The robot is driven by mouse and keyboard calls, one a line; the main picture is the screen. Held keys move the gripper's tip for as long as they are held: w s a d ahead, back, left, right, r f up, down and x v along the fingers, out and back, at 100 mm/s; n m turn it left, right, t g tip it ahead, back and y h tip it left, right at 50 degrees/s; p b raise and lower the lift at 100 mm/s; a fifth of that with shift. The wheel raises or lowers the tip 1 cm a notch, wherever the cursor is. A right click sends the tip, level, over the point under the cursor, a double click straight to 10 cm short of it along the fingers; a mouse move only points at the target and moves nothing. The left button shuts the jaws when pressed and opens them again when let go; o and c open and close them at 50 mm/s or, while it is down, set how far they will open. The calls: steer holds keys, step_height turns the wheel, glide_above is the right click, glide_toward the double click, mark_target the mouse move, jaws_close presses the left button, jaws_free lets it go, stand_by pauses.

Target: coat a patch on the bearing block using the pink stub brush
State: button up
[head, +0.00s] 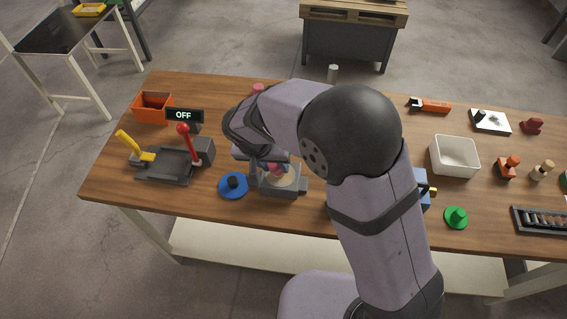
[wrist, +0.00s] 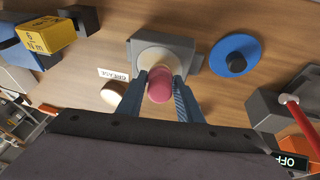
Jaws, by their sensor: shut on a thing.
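The grey bearing block (head: 302,186) stands near the front edge of the table, left of my arm. A round cream-coloured area shows on its top. In the wrist view the block (wrist: 190,60) lies just beyond my fingertips. My gripper (wrist: 161,82) is shut on the pink stub brush (wrist: 160,88), whose rounded pink end faces the camera. In the head view a bit of the pink brush (head: 274,169) shows over the block, below my wrist. The brush's far end is hidden, so I cannot tell whether it touches the block.
A blue disc with a dark knob (head: 233,185) lies close left of the block. A lever unit with a red lever (head: 188,145) and an OFF sign (head: 184,115) stands further left. A GREASE label (wrist: 114,75) lies beside a cream round-topped object (wrist: 113,93). A white bin (head: 454,156) stands right.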

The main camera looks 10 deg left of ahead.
steer(key=a, duration=0.3)
steer(key=shift+a+p, duration=0.15)
steer(key=shift+p, duration=0.25)
steer(key=shift+r+p, duration=0.15)
steer(key=shift+p, duration=0.15)
steer(key=shift+d, duration=3.65)
steer(key=shift+s+d+p, duration=0.2)
steer(key=shift+p, duration=0.3)
steer(key=shift+a+f, duration=0.2)
steer(key=shift+a, duration=0.1)
steer(key=shift+a+b, duration=0.5)
steer(key=shift+a, duration=3)
steer(key=shift+f+b, duration=0.2)
steer(key=shift+b, duration=0.3)
steer(key=shift+d+r+b, duration=0.15)
steer(key=shift+d+b, duration=0.2)
steer(key=shift+d, duration=1.6)
steer(key=shift+d+r+b, duration=0.15)
steer(key=shift+d+b, duration=0.15)
steer(key=shift+d, duration=1.6)
step_height(320, 180, up, 8)
steer(key=p, duration=0.5)
steer(key=shift+a, duration=0.1)
